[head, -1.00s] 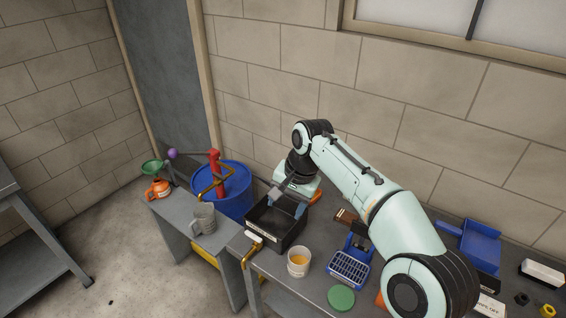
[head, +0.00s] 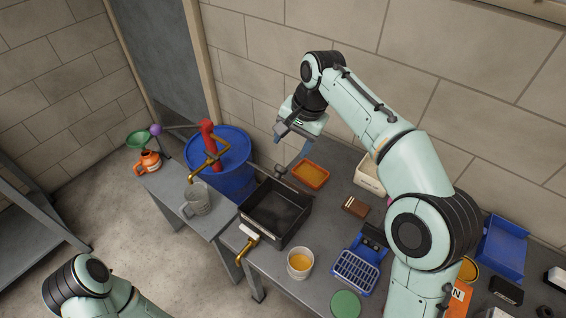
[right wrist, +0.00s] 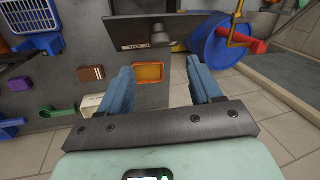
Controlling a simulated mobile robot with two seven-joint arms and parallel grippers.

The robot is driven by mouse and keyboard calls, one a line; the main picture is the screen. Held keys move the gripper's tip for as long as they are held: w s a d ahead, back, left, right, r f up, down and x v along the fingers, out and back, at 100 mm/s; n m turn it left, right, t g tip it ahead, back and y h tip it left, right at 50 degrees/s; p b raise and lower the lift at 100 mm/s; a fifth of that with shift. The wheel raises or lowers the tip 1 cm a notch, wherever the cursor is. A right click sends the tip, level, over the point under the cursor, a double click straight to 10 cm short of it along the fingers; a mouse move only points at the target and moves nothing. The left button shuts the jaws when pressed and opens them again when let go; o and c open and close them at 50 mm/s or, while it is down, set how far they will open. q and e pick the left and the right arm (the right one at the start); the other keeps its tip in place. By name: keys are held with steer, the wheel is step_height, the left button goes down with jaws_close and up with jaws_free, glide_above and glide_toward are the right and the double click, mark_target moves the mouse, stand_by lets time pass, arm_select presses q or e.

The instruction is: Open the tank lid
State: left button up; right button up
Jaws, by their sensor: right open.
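The tank is a black box (head: 262,228) with a brass tap (head: 247,245) and a white handle or label at its front. In the head view its top looks open, with a dark interior showing. I cannot make out a separate lid there. In the right wrist view a dark flat panel (right wrist: 125,30) with a small label and a round knob-like part shows beyond the fingers; whether it is the lid is unclear. My right gripper (head: 284,155) is open and empty, behind the tank near the wall. Only part of my left arm shows; its gripper is outside the frame.
A blue drum (head: 232,178) with a red and brass pump stands left of the tank. A grey jug (head: 197,200) is on the lower side table.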

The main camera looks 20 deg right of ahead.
steer(key=b+x, duration=0.1)
steer(key=x, duration=0.9)
steer(key=shift+w+f+b, duration=0.1)
steer(key=shift+f+b, duration=0.25)
arm_select(q)
steer(key=s+f, duration=0.1)
steer(key=f, duration=0.1)
steer(key=shift+s+f, duration=0.3)
steer(key=shift+s, duration=0.1)
arm_select(e)
jaws_close()
